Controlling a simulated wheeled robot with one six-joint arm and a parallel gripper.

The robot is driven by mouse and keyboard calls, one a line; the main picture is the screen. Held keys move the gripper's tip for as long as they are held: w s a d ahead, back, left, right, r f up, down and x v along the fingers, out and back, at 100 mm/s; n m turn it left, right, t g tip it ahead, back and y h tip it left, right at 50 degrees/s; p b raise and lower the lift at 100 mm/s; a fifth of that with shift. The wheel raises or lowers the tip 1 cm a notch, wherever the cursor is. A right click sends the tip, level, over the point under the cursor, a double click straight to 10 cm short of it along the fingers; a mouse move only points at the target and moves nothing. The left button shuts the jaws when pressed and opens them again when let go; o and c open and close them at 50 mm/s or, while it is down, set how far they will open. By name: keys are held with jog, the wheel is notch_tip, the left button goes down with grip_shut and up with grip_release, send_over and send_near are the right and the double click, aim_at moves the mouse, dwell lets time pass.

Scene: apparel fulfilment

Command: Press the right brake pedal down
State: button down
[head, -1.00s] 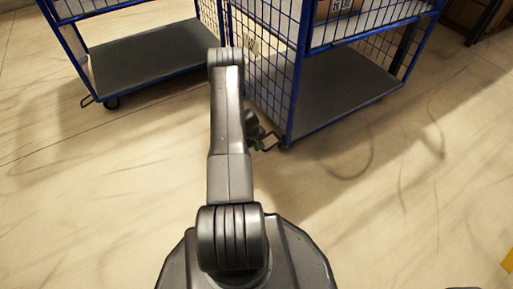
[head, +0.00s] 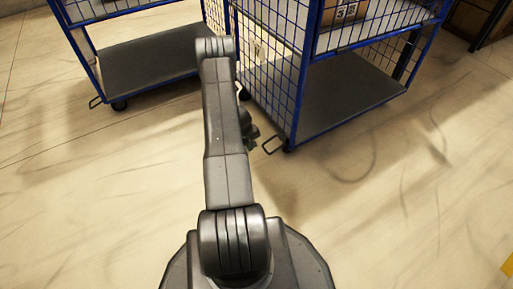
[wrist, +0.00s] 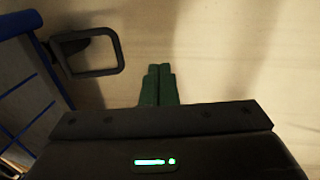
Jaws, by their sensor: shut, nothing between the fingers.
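The right brake pedal is a dark open loop (head: 268,152) sticking out low at the near corner of the right cart (head: 297,110). In the wrist view the pedal (wrist: 97,72) shows at upper left, beside the cart's blue frame. My gripper (head: 253,138) is partly hidden behind my arm in the head view, just left of the pedal with a small gap. In the wrist view the green fingers of my gripper (wrist: 159,68) are together, empty, and to the right of the loop, not touching it in the picture. Their height relative to the pedal is unclear.
A second blue cart (head: 92,75) stands at left with a similar pedal (head: 95,102) at its near corner. A cardboard box (head: 338,14) sits on the right cart's upper shelf.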

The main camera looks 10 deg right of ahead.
jog(key=a+r, duration=0.1)
jog(key=r, duration=0.1)
jog(key=s+a+r+p, duration=0.1)
jog(key=a, duration=0.1)
jog(key=shift+s+a+r, duration=0.1)
jog(key=shift+a+r, duration=0.05)
jog(key=shift+r, duration=0.25)
